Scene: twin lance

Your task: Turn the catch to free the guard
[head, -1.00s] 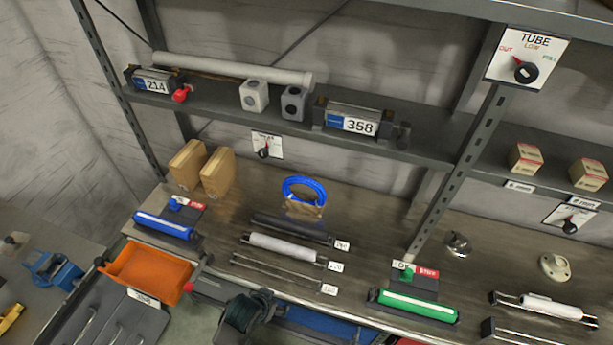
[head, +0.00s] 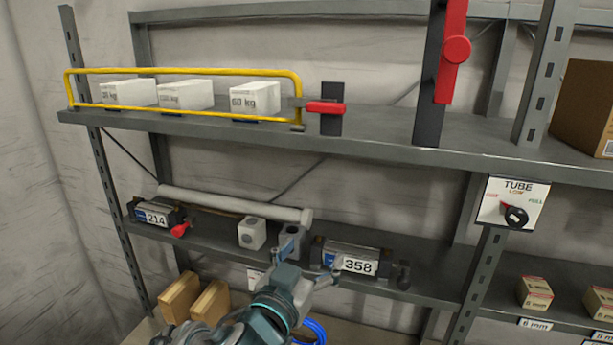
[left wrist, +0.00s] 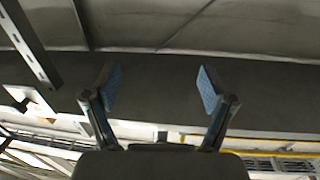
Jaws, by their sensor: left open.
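The yellow guard (head: 185,70) is a rail along the front of the upper shelf, in the head view. The catch, with its red handle (head: 325,107) on a dark plate, is at the guard's right end; the handle lies about level. My left gripper (head: 312,262) is below the catch, apart from it, in front of the lower shelf. In the left wrist view its two blue-padded fingers (left wrist: 160,90) are spread with nothing between them. A yellow bar (left wrist: 290,154) shows at lower right there; I cannot tell if it is the guard. My right gripper is not in view.
White weight blocks (head: 254,98) stand behind the guard. A tall red lever (head: 455,50) on a dark post is right of the catch. The lower shelf (head: 425,285) holds boxes marked 214 and 358 and a grey tube (head: 235,203). A dial sign (head: 515,204) hangs at right.

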